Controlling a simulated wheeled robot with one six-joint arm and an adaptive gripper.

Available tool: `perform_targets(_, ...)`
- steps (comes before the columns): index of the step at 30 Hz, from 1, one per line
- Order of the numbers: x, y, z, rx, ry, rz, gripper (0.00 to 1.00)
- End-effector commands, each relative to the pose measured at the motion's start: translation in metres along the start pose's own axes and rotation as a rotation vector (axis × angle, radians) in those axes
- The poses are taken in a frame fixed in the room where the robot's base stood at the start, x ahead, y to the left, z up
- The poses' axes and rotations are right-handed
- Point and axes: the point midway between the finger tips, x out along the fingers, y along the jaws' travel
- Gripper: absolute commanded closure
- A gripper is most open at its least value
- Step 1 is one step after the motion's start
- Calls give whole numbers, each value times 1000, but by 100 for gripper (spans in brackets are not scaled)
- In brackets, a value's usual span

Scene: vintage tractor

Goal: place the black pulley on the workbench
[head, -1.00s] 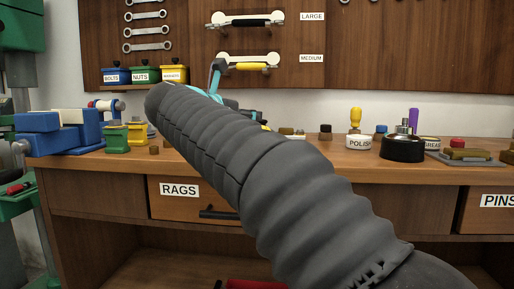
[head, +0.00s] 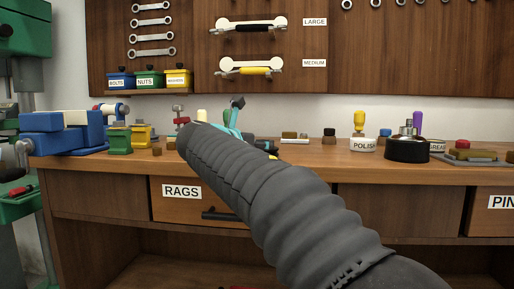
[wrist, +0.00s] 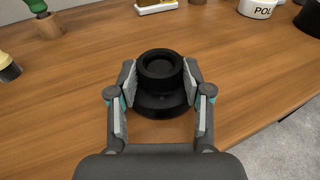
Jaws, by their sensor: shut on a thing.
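The black pulley (wrist: 161,66), a round stepped part with a wider lower disc, is upright between the fingers of my gripper (wrist: 160,78) in the wrist view. My gripper is shut on it, with one finger on each side. The brown wooden workbench (wrist: 80,95) lies directly below; I cannot tell whether the pulley touches it. The workbench (head: 320,158) also spans the head view. There my dark arm hides the pulley and most of the gripper.
A polish tin (head: 362,145) and a black round-based item (head: 407,150) stand to the right. The bench's front edge is close on the right in the wrist view. Bare wood surrounds the pulley.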

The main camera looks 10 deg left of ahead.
Motion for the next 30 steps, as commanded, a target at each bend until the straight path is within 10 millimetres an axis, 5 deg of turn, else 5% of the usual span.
perform_targets(6,0,0,-2,0,-1,0,100)
perform_targets(7,0,0,-2,0,0,0,43)
perform_targets(9,0,0,-2,0,0,0,26)
perform_targets(21,-2,0,1,0,1,1,25)
perform_targets(30,-51,2,2,-1,1,6,25)
